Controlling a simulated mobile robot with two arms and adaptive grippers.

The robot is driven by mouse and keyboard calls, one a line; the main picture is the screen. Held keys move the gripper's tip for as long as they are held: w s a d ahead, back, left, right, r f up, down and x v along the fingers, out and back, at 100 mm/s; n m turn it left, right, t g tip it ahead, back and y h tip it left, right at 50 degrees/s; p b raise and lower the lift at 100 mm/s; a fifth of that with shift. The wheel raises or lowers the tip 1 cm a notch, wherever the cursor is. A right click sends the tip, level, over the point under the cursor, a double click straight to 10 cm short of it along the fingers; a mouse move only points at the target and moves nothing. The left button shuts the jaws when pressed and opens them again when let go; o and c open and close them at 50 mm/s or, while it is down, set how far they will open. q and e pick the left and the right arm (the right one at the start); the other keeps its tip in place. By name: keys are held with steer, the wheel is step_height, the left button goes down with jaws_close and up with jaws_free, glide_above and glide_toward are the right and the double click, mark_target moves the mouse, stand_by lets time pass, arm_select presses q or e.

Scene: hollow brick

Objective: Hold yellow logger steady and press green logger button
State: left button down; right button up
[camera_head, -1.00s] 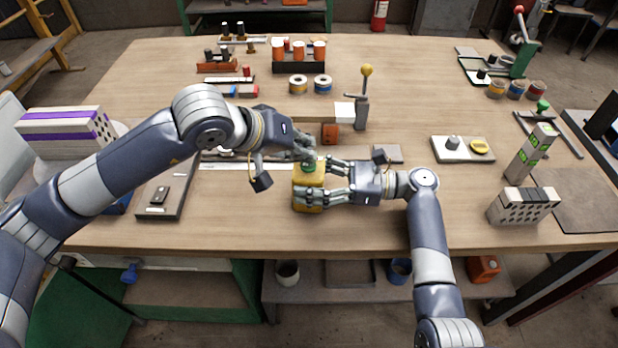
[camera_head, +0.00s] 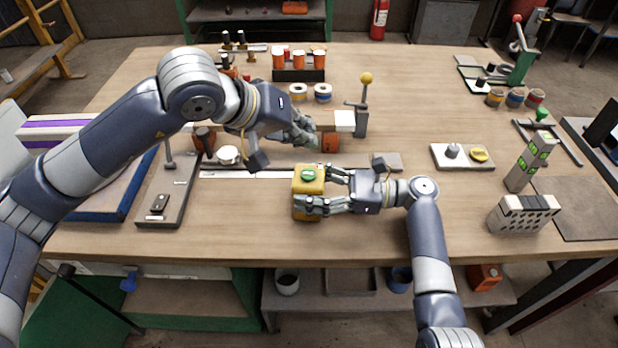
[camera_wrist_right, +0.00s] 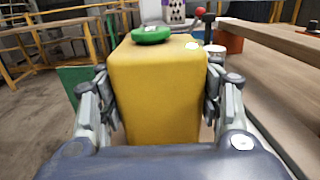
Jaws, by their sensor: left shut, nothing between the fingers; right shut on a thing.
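The yellow logger (camera_head: 303,212) stands upright near the front middle of the workbench. Its round green button (camera_head: 309,174) is on its top face. My right gripper (camera_head: 322,190) is shut on the yellow logger from its right side. In the right wrist view the logger (camera_wrist_right: 158,90) fills the space between the two fingers, and the green button (camera_wrist_right: 151,34) shows uncovered on top. My left gripper (camera_head: 306,137) is shut and empty. It is up and behind the logger, apart from the button.
An orange block (camera_head: 330,142) and a lever with a yellow knob (camera_head: 366,79) stand behind the logger. A white plate with a yellow disc (camera_head: 479,155) and a perforated grey brick (camera_head: 522,214) are to the right. The bench front is clear.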

steer(key=o, duration=1.4)
